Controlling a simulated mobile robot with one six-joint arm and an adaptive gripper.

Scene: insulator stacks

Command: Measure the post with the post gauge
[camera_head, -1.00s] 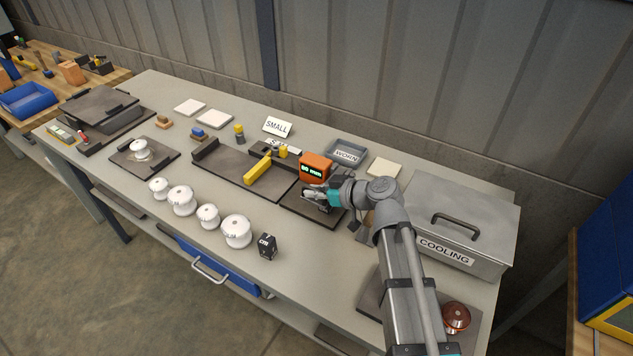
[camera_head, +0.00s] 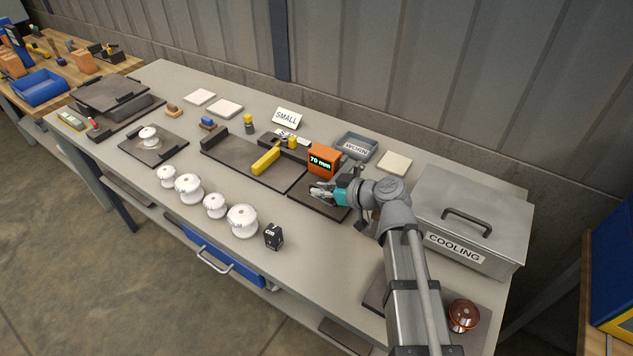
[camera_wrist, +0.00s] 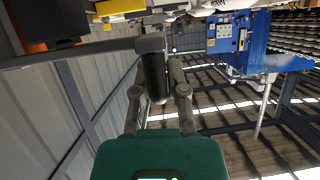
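The post gauge is an orange box (camera_head: 323,160) whose display reads 70 mm, at the back of a dark base plate (camera_head: 309,203). My gripper (camera_head: 322,192) is over this plate, just in front of the box. In the wrist view, my gripper (camera_wrist: 158,95) has its fingers on both sides of a dark cylinder with a grey end (camera_wrist: 153,72), which appears to be the post. The fingers seem to touch it. In the head view the gripper hides most of the post, so I cannot tell whether it rests on the plate.
White insulators (camera_head: 242,220) and a black cube (camera_head: 273,236) stand along the front. A grey tray (camera_head: 357,146) is behind, and the COOLING box (camera_head: 470,220) stands right of my arm.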

